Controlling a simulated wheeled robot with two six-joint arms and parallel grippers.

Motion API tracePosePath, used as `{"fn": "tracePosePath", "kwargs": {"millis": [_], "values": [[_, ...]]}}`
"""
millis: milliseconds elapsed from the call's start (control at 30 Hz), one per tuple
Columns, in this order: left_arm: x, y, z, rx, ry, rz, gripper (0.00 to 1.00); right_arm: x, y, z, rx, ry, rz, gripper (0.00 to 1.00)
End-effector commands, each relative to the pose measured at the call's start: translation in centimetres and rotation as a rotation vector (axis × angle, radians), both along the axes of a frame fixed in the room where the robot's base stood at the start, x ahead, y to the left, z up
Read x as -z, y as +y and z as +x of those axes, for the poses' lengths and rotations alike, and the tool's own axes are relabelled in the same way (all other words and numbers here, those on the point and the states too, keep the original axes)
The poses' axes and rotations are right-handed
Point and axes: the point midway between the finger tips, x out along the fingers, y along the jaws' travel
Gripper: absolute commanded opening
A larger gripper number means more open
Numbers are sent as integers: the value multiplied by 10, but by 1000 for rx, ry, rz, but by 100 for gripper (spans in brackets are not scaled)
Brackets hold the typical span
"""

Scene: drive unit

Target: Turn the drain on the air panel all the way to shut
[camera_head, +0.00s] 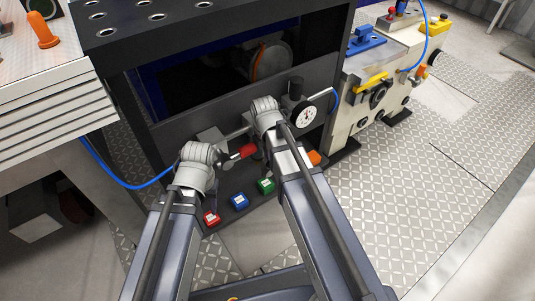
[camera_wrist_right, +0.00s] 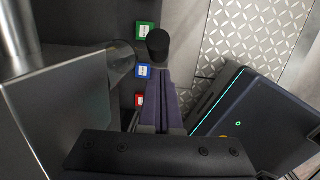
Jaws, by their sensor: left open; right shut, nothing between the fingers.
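The air panel (camera_head: 225,120) is a dark frame with a white round gauge (camera_head: 306,117), a red handle (camera_head: 247,150) and a row of labelled blocks low down. I cannot tell for sure which part is the drain. My left gripper (camera_head: 229,164) is open beside the red handle; its fingertips are small and partly hidden. My right wrist is in front of the panel, left of the gauge, and hides its fingers in the head view. In the right wrist view my right gripper (camera_wrist_right: 164,78) is shut and empty, close to a black round knob (camera_wrist_right: 158,44).
A blue hose (camera_head: 128,184) runs along the left side. A cream machine (camera_head: 372,100) stands at the right. The patterned floor (camera_head: 430,190) is clear.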

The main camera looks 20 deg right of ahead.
Motion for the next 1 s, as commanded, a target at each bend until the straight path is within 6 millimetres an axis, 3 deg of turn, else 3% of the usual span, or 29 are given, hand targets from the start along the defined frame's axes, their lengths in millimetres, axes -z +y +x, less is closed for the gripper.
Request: {"fn": "tracePosePath", "kwargs": {"millis": [33,100,300,1000], "values": [[15,0,0,1,0,-1,50,15,-1,2,0,0,0,0],[24,-1,0,3,0,-2,50,24,-2,3,1,0,0,0],[39,-1,0,7,0,-6,50,39,-3,5,1,0,0,0],[39,-1,0,8,0,-6,50,38,-4,5,1,0,0,0]]}}
